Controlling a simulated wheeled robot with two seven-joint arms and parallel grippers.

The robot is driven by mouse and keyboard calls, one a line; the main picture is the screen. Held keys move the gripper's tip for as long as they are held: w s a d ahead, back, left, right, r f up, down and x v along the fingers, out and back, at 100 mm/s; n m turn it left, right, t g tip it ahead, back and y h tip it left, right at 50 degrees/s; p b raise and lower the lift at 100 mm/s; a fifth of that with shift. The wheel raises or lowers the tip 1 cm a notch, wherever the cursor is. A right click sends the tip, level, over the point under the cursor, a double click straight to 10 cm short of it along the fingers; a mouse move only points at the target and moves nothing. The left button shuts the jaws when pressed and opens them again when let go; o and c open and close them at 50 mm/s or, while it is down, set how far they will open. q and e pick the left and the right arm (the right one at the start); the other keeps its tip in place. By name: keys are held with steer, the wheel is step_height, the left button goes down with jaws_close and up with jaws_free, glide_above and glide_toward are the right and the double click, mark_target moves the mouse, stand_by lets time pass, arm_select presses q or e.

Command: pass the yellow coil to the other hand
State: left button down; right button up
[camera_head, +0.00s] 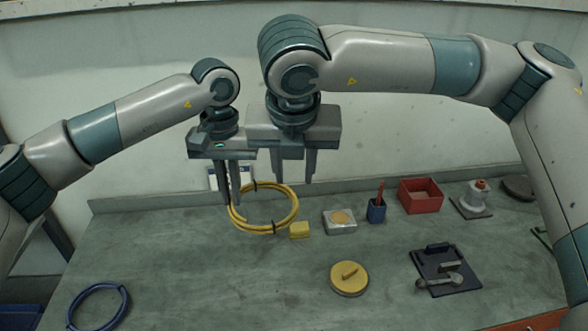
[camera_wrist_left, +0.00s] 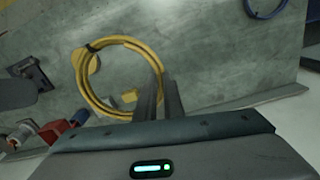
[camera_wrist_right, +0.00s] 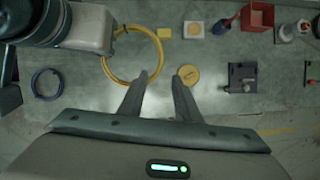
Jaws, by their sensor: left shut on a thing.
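The yellow coil (camera_head: 262,231) is a ring with dark ties, held above the bench. My left gripper (camera_head: 231,198) is shut on the coil's left side in the head view. In the left wrist view the coil (camera_wrist_left: 80,76) reaches the closed fingers (camera_wrist_left: 166,88) at its right edge. My right gripper (camera_head: 294,178) is above and to the right of the coil in the head view, pointing down. In the right wrist view its fingers (camera_wrist_right: 160,80) are apart and empty, with the coil (camera_wrist_right: 160,50) just beyond the left fingertip. Whether they touch cannot be told.
On the bench are a blue coil (camera_head: 98,287), a yellow block (camera_head: 300,230), a white box (camera_head: 340,227), a blue cup (camera_head: 376,212), a red bin (camera_head: 421,200), a yellow round lid (camera_head: 348,282) and a dark plate (camera_head: 462,283) with metal parts. The front middle-left is clear.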

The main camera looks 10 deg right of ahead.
mark_target(295, 203)
steer(key=shift+f, duration=0.1)
steer(key=x, duration=1.1)
steer(key=shift+w+d+f, duration=0.1)
steer(key=shift+w+f, duration=0.1)
steer(key=shift+f, duration=0.15)
jaws_close()
arm_select(q)
steer(key=c, duration=1.8)
jaws_free()
steer(key=shift+r, duration=0.1)
step_height(295, 203, up, 12)
steer(key=shift+d, duration=0.1)
